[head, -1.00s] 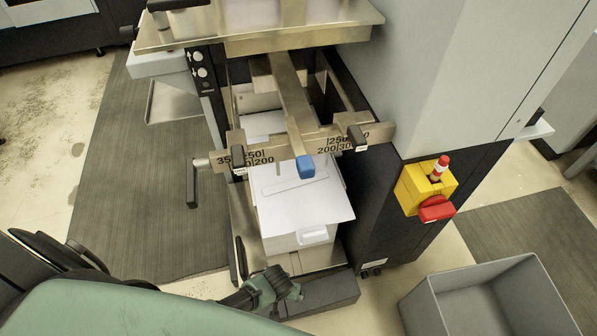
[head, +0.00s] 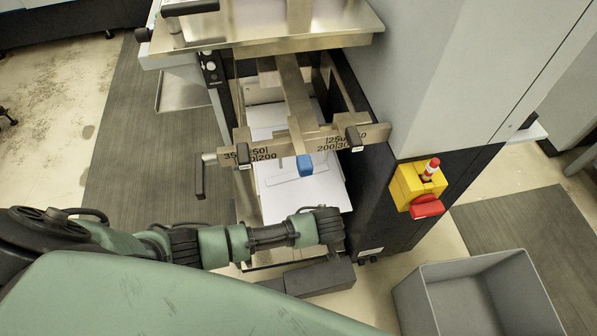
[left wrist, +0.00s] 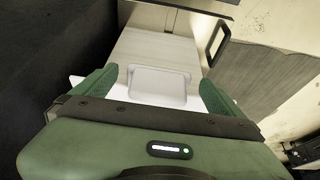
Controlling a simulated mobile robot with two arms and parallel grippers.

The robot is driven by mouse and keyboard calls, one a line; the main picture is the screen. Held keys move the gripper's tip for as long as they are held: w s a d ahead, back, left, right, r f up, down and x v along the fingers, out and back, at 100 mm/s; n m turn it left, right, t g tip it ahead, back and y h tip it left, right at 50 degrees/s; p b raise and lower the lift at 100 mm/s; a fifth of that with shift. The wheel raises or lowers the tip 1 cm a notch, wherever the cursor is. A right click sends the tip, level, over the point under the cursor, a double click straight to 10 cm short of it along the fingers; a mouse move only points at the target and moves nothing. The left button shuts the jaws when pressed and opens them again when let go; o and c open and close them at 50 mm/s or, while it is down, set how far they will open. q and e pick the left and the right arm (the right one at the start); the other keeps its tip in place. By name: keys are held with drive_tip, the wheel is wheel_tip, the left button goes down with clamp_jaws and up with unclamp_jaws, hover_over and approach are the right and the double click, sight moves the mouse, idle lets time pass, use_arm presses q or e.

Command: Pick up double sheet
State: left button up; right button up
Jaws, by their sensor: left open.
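A stack of white paper lies in the machine's feeder, its top white sheet (head: 290,200) flat under the metal crossbar. A thin flat strip shows on the sheet just below the blue knob. My left arm reaches in from the left, and its wrist covers the front edge of the stack. In the left wrist view my left gripper (left wrist: 158,80) is open, its green fingers apart. A pale, rounded rectangular piece (left wrist: 158,86) shows between them at the stack's front. My right gripper is out of view.
A metal crossbar (head: 275,149) with printed numbers and a blue knob (head: 304,165) spans the stack. A yellow switch box (head: 408,187) with a red handle is on the machine's right. A grey bin (head: 440,270) stands at the lower right.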

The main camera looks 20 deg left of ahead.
use_arm(q)
drive_tip(key=shift+w+f, duration=0.2)
drive_tip(key=shift+f, duration=0.2)
drive_tip(key=c, duration=1.3)
drive_tip(key=shift+s+a+r, duration=0.1)
drive_tip(key=shift+r, duration=0.05)
